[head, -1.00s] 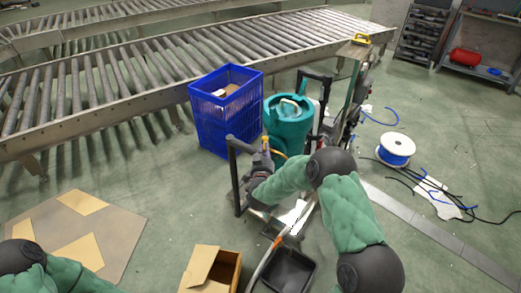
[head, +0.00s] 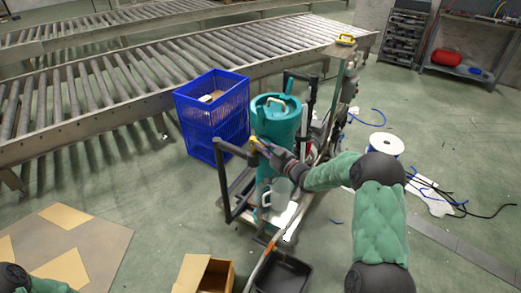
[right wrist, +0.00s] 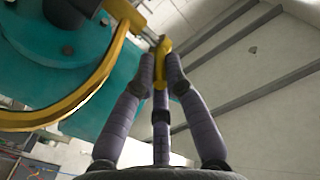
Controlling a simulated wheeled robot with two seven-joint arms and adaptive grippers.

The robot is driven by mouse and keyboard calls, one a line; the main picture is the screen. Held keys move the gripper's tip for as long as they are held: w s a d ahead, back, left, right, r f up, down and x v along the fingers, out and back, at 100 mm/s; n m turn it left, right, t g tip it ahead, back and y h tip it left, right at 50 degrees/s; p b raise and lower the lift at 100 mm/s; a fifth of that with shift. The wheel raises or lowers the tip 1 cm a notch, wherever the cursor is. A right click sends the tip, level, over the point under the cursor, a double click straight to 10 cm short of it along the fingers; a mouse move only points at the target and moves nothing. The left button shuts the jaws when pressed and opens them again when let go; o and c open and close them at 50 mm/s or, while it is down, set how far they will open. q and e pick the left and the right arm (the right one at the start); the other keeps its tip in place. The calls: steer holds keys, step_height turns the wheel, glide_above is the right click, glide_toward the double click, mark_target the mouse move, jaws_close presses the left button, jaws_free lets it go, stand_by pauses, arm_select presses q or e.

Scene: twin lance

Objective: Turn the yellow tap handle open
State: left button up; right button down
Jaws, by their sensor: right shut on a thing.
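The yellow tap handle (right wrist: 163,47) is between the fingers of my right gripper (right wrist: 161,72) in the right wrist view, with its upper end showing beyond the fingertips. My right gripper (head: 261,147) is shut on it. In the head view the yellow handle (head: 254,141) is a small patch at the fingertips, in front of the teal tank (head: 275,128). The fingers hide much of the tap there. My left gripper is out of view.
A grey jug (head: 279,190) stands below my right gripper on a cart with a black upright frame (head: 223,180). A blue crate (head: 208,125) is left of the tank. A cardboard box (head: 192,272) and black bin (head: 284,275) are in front. Open floor lies left.

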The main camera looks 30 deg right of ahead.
steer(key=shift+w+d+r+n+g+y+p, duration=0.15)
steer(key=shift+d+n+g+y+p, duration=0.2)
steer(key=shift+n+y, duration=0.4)
steer(key=shift+w+d+n+g+y+p, duration=0.15)
steer(key=shift+d+n+g+y+p, duration=0.25)
steer(key=shift+y, duration=0.6)
steer(key=shift+w+d+r+n+g+y+p, duration=0.15)
steer(key=shift+d+n+g+y+p, duration=0.15)
steer(key=shift+n+y, duration=0.45)
steer(key=c, duration=1.3)
jaws_free()
steer(key=shift+f, duration=0.1)
steer(key=shift+a, duration=0.1)
steer(key=shift+f, duration=0.1)
steer(key=shift+s, duration=0.1)
steer(key=shift+s+d, duration=0.25)
steer(key=v, duration=1.1)
steer(key=shift+d+f, duration=0.1)
steer(key=shift+d, duration=0.1)
